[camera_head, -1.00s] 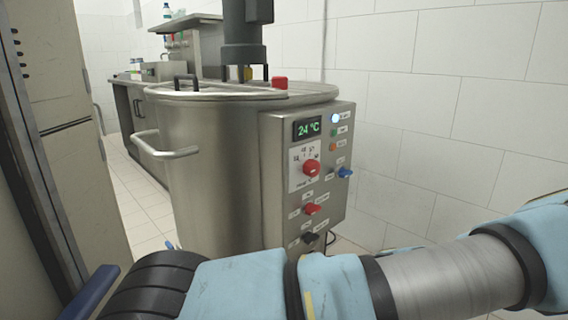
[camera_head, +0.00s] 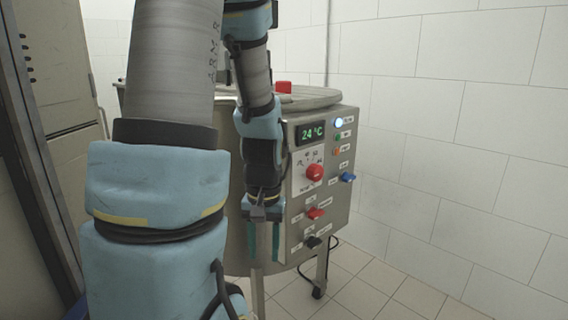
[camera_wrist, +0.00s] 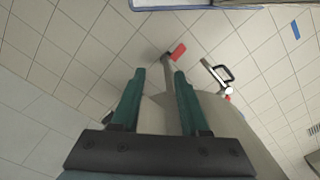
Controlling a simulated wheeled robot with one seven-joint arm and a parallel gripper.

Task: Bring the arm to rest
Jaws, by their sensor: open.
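My gripper (camera_head: 264,256) hangs pointing down in front of the steel vat (camera_head: 316,100), just left of its control panel (camera_head: 333,190). Its two green fingers stand apart, with nothing held between them. In the wrist view my gripper (camera_wrist: 159,74) is also open, above the floor and a grey surface. My arm rises at the left of the head view and bends down again, hiding much of the vat. Whether the fingers touch the vat cannot be told.
The panel carries a red dial (camera_head: 314,172), a red knob (camera_head: 316,213), a blue knob (camera_head: 347,177) and a lit 24 °C display (camera_head: 311,132). A tall cabinet (camera_head: 65,95) stands at the left. Tiled floor (camera_head: 385,290) is clear at lower right.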

